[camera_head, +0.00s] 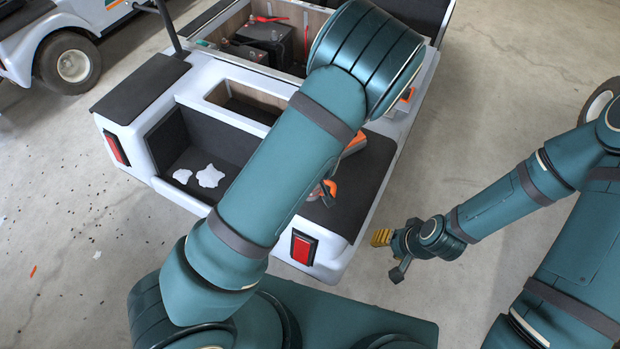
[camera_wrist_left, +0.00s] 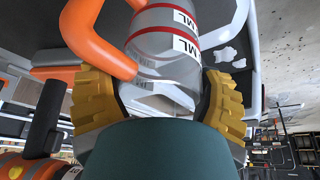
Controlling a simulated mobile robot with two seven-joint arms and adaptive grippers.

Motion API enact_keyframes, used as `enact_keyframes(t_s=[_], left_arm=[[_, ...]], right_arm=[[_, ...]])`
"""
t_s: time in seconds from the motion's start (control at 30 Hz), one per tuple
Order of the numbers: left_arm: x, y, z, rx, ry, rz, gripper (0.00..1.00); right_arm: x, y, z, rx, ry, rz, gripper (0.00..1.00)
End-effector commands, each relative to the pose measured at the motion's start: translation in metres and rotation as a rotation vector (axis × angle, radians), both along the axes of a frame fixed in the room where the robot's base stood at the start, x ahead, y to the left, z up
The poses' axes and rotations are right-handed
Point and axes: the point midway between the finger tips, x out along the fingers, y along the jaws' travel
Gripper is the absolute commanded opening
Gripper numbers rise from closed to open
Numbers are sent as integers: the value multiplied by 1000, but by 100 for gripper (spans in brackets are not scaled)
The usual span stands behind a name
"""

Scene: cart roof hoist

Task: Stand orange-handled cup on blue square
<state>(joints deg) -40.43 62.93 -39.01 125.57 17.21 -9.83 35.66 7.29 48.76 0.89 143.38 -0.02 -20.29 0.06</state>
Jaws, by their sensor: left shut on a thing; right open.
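A clear cup (camera_wrist_left: 160,60) with red bands, "ML" labels and an orange handle (camera_wrist_left: 100,38) fills the left wrist view. My left gripper (camera_wrist_left: 158,103) is shut on it, with yellow ribbed pads on both sides of its body. In the head view my left arm hides this gripper and most of the cup. A small orange piece (camera_head: 330,188) shows at the arm's edge and may be the handle. My right gripper (camera_head: 389,254) is open and empty, above the floor right of the cart. I see no blue square in either view.
A white cart (camera_head: 225,85) with dark trays and red lights stands in the middle. White scraps (camera_head: 210,176) lie in its rear recess. An orange item (camera_head: 355,143) lies on its dark right-hand deck (camera_head: 362,185). Another vehicle stands at the upper left.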

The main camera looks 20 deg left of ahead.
Motion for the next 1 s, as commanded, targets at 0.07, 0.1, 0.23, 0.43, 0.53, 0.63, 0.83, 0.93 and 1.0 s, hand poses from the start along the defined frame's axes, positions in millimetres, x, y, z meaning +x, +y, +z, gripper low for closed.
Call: enact_keyframes(t_s=[0.07,0.1,0.23,0.43,0.53,0.63,0.83,0.93,1.0], left_arm=[[0,0,-12,1,2,-1,37],[0,0,-13,-1,-1,0,37],[0,0,-12,-1,-2,-1,37],[0,0,-15,-1,-1,0,37],[0,0,-14,-1,-1,0,100],[0,0,-14,-1,-1,0,100],[0,0,-12,0,0,-1,100],[-2,-2,-5,-1,-2,-2,100],[-5,-4,4,0,-1,-3,100]], right_arm=[[1,0,-5,0,-2,-1,47],[1,0,-5,0,-2,-1,47],[1,0,-4,0,-3,-1,47],[1,0,-6,0,-3,-1,47],[1,0,-5,0,-3,-1,47],[1,0,-5,0,-3,-1,47],[1,0,-4,0,-3,-1,47],[1,0,-1,0,-2,-1,47],[0,0,2,0,0,0,47]])
